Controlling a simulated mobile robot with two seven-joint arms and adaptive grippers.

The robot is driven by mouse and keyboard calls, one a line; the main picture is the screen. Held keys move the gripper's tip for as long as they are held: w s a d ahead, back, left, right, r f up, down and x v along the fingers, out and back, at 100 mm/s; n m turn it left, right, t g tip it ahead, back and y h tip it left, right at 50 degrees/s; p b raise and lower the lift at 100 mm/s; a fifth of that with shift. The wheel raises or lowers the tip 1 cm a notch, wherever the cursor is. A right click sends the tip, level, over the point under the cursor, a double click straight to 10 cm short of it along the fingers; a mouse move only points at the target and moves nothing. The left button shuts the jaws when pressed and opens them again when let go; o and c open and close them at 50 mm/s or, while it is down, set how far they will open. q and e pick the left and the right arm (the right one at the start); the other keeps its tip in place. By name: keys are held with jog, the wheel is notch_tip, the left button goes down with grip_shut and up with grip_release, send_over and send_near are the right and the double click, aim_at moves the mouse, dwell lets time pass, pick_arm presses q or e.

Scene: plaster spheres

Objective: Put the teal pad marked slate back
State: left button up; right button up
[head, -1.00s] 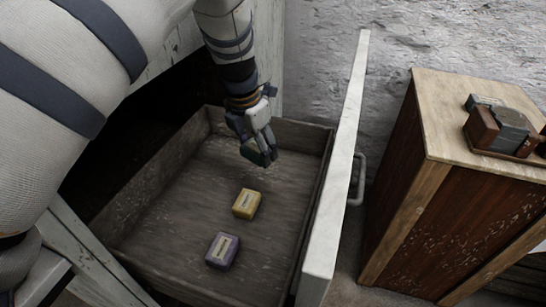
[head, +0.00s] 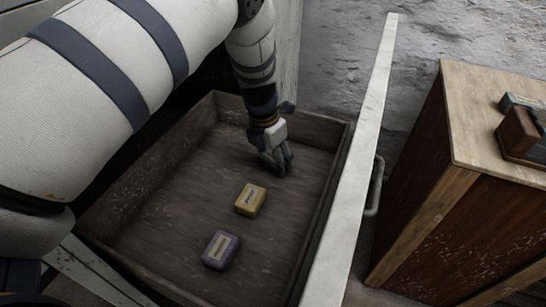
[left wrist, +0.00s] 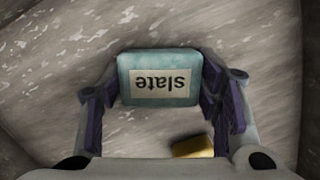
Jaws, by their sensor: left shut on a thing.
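The teal pad marked slate (left wrist: 158,64) is between the fingers of my left gripper (left wrist: 160,95) in the left wrist view, its label upside down there. In the head view my left gripper (head: 276,163) points down inside the open drawer (head: 165,180), near its far end, shut on the pad. The fingers mostly hide the pad in that view. I cannot tell whether the pad touches the drawer floor. My right gripper is not in view.
A yellow pad (head: 250,200) and a purple pad (head: 221,250) lie on the drawer floor nearer the front of the picture. The drawer's white front panel (head: 357,185) stands to the right. A wooden cabinet (head: 500,115) beyond it carries a few blocks (head: 519,131).

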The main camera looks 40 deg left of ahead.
aim_at(267, 160)
pick_arm(q)
jog(key=shift+f, duration=0.1)
jog(key=shift+s+f, duration=0.2)
jog(key=shift+f, duration=0.25)
jog(key=o, duration=1.6)
jog(key=shift+f, duration=0.15)
jog(key=shift+w+f, duration=0.1)
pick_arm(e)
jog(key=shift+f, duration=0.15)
pick_arm(q)
notch_tip(267, 160, up, 14)
jog(key=s+p, duration=0.1)
jog(key=p, duration=0.1)
jog(key=shift+s+a+f, duration=0.25)
jog(key=shift+s, duration=0.1)
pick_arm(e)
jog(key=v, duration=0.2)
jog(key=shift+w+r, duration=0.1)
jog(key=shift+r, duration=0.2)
